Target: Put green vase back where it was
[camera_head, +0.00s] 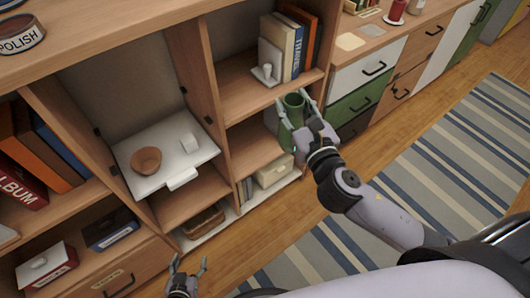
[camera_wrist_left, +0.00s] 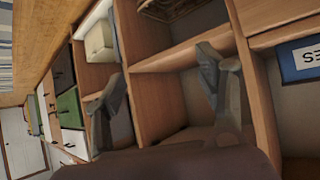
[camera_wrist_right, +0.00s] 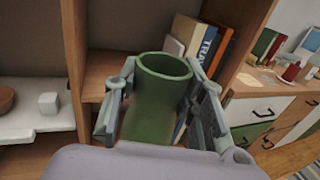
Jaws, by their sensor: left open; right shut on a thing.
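The green vase (camera_head: 292,106) is held upright between the fingers of my right gripper (camera_head: 296,112), in front of the shelf column that holds books. In the right wrist view the vase (camera_wrist_right: 160,100) fills the space between the two fingers of the gripper (camera_wrist_right: 160,95), its open rim facing up. The vase's lower part is hidden by the gripper. My left gripper (camera_head: 188,265) is open and empty, low in front of the shelf unit. The left wrist view shows its two spread fingers (camera_wrist_left: 158,85) before the shelf compartments.
Books (camera_head: 290,48) stand in the compartment behind the vase. A white pull-out tray (camera_head: 140,183) to the left bears a brown bowl (camera_head: 146,160) and a white cube (camera_head: 190,143). A cream box (camera_head: 273,171) sits in a lower compartment. Drawers (camera_head: 366,72) stand to the right.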

